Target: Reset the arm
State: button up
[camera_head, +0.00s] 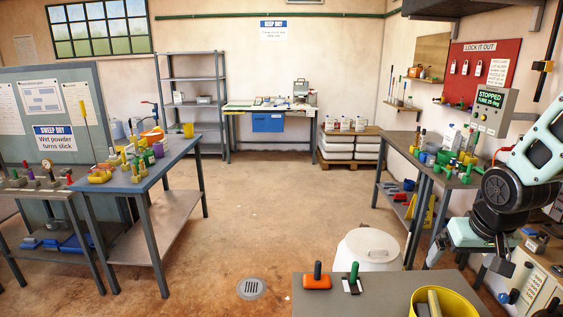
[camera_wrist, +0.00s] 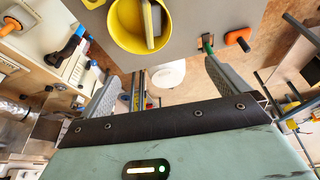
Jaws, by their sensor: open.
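My arm reaches in from the right edge in the head view. My gripper (camera_head: 500,266) hangs at its end, to the right of the grey table (camera_head: 385,285) at the front. In the wrist view my gripper (camera_wrist: 160,72) has its two fingers wide apart with nothing between them. The head view does not show the fingers clearly.
A yellow bucket (camera_head: 468,303) holding a pale block stands on the front table, near an orange-based tool (camera_head: 317,282) and a green-handled tool (camera_head: 353,275). A white drum (camera_head: 368,247) stands behind. A cluttered bench (camera_head: 447,180) is at right. The middle floor is clear.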

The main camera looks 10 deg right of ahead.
jog(key=s+a+r+n+g+y, duration=0.15)
jog(key=a+n, duration=0.45)
jog(key=a, duration=1.2)
jog(key=s+a+r+n+g, duration=0.1)
jog(key=s+a+n, duration=0.4)
jog(key=s+a, duration=0.7)
jog(key=shift+a+r+n+g, duration=0.35)
jog(key=shift+a+g, duration=0.2)
jog(key=shift+a, duration=0.25)
jog(key=shift+y, duration=0.25)
